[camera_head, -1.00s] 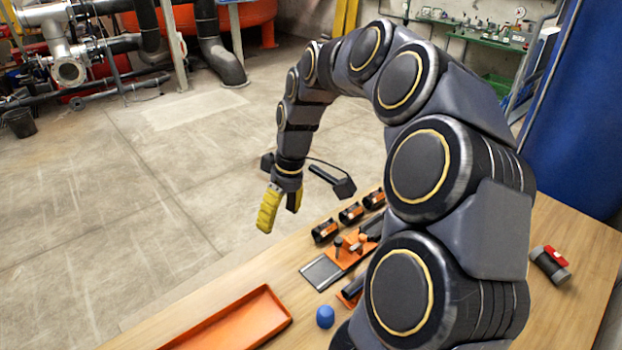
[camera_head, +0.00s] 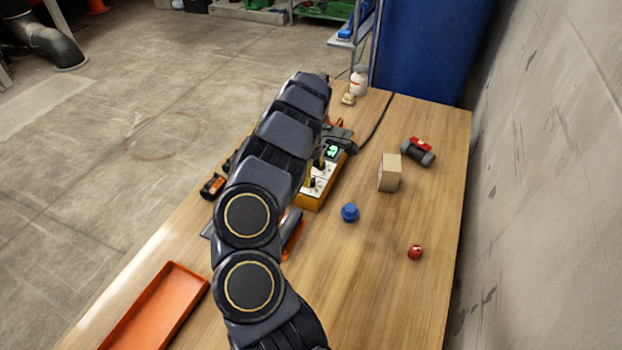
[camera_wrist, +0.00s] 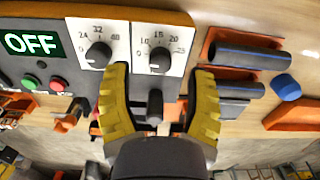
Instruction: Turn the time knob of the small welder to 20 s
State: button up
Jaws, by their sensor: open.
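The small welder (camera_head: 310,200) is an orange box with white dial plates on the table, partly behind my arm in the head view. In the wrist view its display (camera_wrist: 31,43) reads OFF. Two black knobs sit beside it: one (camera_wrist: 98,55) with marks including 24 and 32, and the time knob (camera_wrist: 160,61) with marks including 15 and 20. I cannot read the time knob's pointer surely. My gripper (camera_wrist: 161,76) is open, its yellow fingers either side of the time knob's lower edge, with no clear contact. A dark piece (camera_wrist: 155,106) shows between the fingers.
Dark pipe pieces (camera_wrist: 250,55) lie in orange holders beside the welder. A blue cap (camera_head: 350,212), a cardboard box (camera_head: 389,173), a red ball (camera_head: 415,252) and a red-and-black fitting (camera_head: 418,152) stand to the right. An orange tray (camera_head: 160,305) lies front left.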

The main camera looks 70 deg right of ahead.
jog(key=shift+f, duration=1.4)
grip_shut()
